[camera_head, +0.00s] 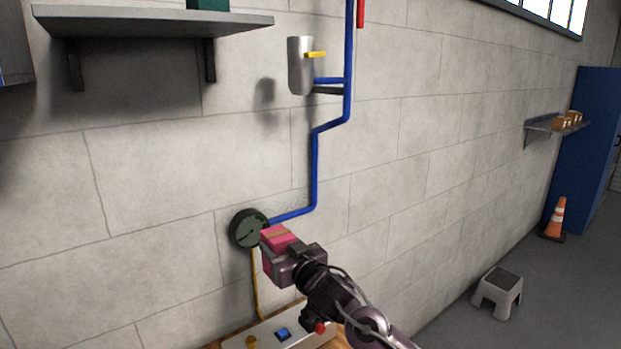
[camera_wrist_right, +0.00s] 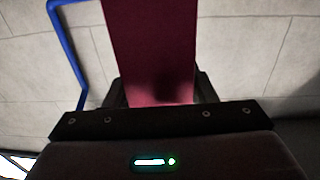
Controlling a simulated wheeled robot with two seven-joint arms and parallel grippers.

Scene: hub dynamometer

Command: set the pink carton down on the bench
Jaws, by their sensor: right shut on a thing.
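The pink carton (camera_head: 279,240) is held up in front of the block wall, just right of the round dark gauge in the head view. My right gripper (camera_head: 290,255) is shut on it, with the arm coming in from the lower right. In the right wrist view the carton (camera_wrist_right: 152,50) fills the space between the fingers of the right gripper (camera_wrist_right: 160,98). Part of the bench (camera_head: 216,345) shows at the bottom edge of the head view, below the carton; most of it is out of frame. My left gripper is not in view.
A pale panel (camera_head: 262,335) with a blue button and a red knob is at the bench. A gauge (camera_head: 248,229) with a blue pipe (camera_head: 314,165) is on the wall. A shelf (camera_head: 150,22) is upper left. A step stool (camera_head: 499,290) and cone (camera_head: 556,218) stand right.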

